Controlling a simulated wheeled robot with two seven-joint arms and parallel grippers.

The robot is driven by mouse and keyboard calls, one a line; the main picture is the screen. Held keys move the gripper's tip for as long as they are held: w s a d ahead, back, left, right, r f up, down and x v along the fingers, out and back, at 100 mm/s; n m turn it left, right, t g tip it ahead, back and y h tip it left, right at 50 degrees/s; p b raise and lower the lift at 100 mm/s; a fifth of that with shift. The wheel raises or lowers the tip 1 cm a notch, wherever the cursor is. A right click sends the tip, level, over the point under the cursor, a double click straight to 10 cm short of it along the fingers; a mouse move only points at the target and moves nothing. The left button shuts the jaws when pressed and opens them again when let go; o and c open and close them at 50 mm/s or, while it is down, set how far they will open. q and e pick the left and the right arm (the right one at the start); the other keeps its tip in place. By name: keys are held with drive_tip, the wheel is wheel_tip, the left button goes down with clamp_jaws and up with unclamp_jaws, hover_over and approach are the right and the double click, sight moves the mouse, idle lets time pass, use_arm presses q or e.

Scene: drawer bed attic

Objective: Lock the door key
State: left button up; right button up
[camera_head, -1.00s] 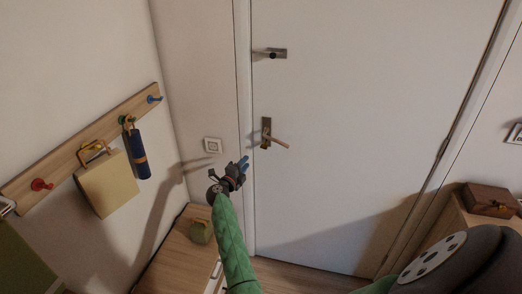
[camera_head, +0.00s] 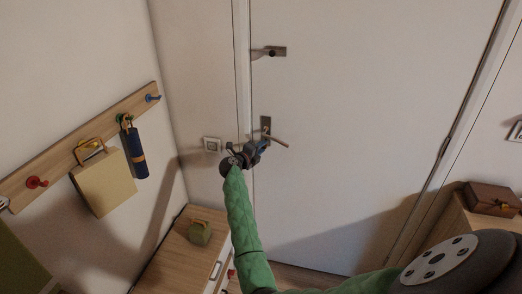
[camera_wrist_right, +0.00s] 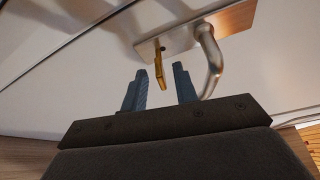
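The white door (camera_head: 360,120) is in front of me and looks closed. Its metal lock plate (camera_head: 265,123) carries a lever handle (camera_head: 279,141). In the right wrist view a gold key (camera_wrist_right: 158,62) stands out of the plate (camera_wrist_right: 180,40), beside the curved lever (camera_wrist_right: 212,62). My right gripper (camera_head: 264,146) is just at the plate, below and left of the lever. In its wrist view the two blue-grey fingers (camera_wrist_right: 160,76) are apart, with the key's end between their tips. I see no clear contact with the key. My left gripper is out of view.
An upper latch (camera_head: 272,51) sits higher on the door. A light switch (camera_head: 212,144) is on the wall to the left. A hook rail (camera_head: 80,150) holds several items.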

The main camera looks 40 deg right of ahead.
drive_tip(key=shift+d, duration=0.1)
clamp_jaws()
